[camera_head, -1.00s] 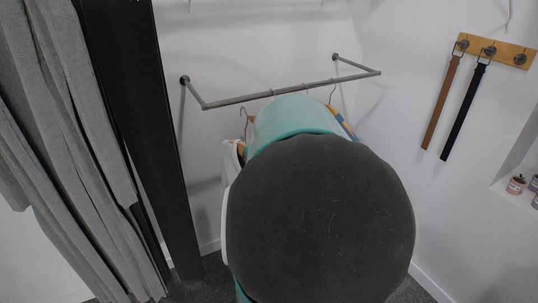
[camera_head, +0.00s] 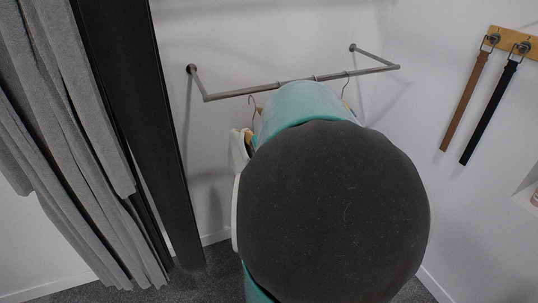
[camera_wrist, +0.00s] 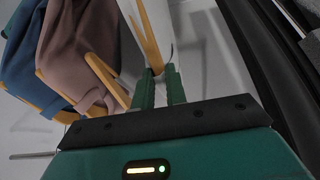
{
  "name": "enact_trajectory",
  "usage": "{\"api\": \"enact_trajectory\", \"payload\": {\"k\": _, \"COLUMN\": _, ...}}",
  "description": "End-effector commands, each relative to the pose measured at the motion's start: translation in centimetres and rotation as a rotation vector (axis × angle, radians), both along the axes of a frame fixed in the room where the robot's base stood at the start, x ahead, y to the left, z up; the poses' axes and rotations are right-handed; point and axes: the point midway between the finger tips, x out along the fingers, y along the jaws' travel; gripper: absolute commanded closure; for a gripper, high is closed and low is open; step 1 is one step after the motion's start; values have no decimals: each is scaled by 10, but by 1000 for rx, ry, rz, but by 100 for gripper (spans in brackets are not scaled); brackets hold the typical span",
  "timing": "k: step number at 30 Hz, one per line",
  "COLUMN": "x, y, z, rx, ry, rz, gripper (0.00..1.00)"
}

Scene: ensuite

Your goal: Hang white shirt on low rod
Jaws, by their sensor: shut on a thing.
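The low rod (camera_head: 235,94) is a grey bar on two wall brackets in the head view. The white shirt (camera_head: 238,185) shows as a strip left of my arm, below the rod; the rest is hidden behind my arm. A hanger hook (camera_head: 252,106) stands just below the rod's left half, and I cannot tell whether it touches the rod. In the wrist view my gripper (camera_wrist: 160,72) is shut on the white shirt's wooden hanger (camera_wrist: 149,42), with white cloth (camera_wrist: 130,38) beside it. The gripper is hidden in the head view.
Mauve (camera_wrist: 80,45) and blue (camera_wrist: 40,55) garments hang on wooden hangers close left of my gripper. Another hook (camera_head: 346,84) is at the rod's right half. A dark post (camera_head: 150,130) and grey curtain (camera_head: 70,150) stand left. Belts (camera_head: 465,100) hang right.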

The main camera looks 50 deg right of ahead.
Motion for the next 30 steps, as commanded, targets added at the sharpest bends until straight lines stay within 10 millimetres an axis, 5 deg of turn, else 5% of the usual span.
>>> {"api": "enact_trajectory", "payload": {"k": 14, "x": -3, "y": 5, "z": 2, "rx": -65, "ry": -75, "rz": -52, "gripper": 100}}
{"api": "enact_trajectory", "payload": {"k": 30, "x": 22, "y": -12, "z": 2, "rx": -61, "ry": -70, "rz": -48, "gripper": 100}}
